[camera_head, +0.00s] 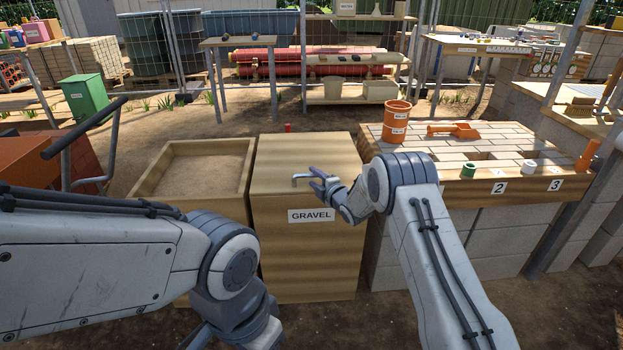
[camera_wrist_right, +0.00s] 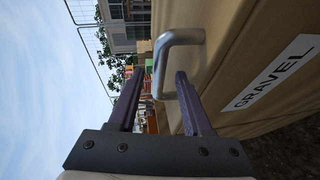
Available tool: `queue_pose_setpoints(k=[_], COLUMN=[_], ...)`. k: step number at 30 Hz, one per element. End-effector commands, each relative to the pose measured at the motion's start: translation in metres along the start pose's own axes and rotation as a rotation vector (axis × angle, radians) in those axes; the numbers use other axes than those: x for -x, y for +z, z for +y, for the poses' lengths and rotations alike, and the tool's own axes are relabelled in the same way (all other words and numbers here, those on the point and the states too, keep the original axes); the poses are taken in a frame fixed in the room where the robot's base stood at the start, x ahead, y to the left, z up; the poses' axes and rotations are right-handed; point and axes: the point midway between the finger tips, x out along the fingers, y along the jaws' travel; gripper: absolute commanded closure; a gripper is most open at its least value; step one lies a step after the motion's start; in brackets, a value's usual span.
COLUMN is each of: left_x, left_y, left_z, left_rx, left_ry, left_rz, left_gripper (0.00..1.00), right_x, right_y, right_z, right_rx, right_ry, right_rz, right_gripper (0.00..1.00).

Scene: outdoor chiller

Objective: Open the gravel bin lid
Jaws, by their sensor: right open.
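The gravel bin (camera_head: 310,246) is a wooden box with a white GRAVEL label, in the middle of the head view. Its flat wooden lid (camera_head: 300,157) is closed. A grey metal bar handle (camera_head: 301,176) is at the lid's front edge; it also shows in the right wrist view (camera_wrist_right: 178,37). My right gripper (camera_head: 316,182) is open at the handle, its purple fingers pointing at it. In the right wrist view, part of the handle shows between the fingertips (camera_wrist_right: 160,80); contact cannot be told. My left arm reaches down left of the bin, and its fingers are not visible.
An open wooden sand box (camera_head: 205,168) stands directly left of the bin. A green bin (camera_head: 86,97) and a wheelbarrow (camera_head: 85,150) are at the left.

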Motion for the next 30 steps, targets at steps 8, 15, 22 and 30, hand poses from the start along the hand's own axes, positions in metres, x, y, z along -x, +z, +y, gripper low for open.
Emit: queue_pose_setpoints(k=[8,15,22,30], left_x=[-0.005,-0.005,-0.005,-0.005], left_y=[0.000,0.000,0.000,0.000], left_z=[0.000,0.000,0.000,0.000], left_rx=[0.000,0.000,0.000,0.000], left_ry=[0.000,0.000,0.000,0.000], left_rz=[0.000,0.000,0.000,0.000], left_gripper=[0.50,0.50,0.50,0.50], right_x=[-0.025,-0.027,-0.027,-0.027], right_y=[-0.001,-0.001,-0.001,-0.001], right_z=[-0.001,0.000,0.000,0.000], right_rx=[0.000,-0.001,-0.001,-0.001], right_ry=[0.000,-0.001,-0.001,-0.001], right_rz=[0.002,0.001,0.000,0.000], right_gripper=[0.50,0.50,0.96,1.00])
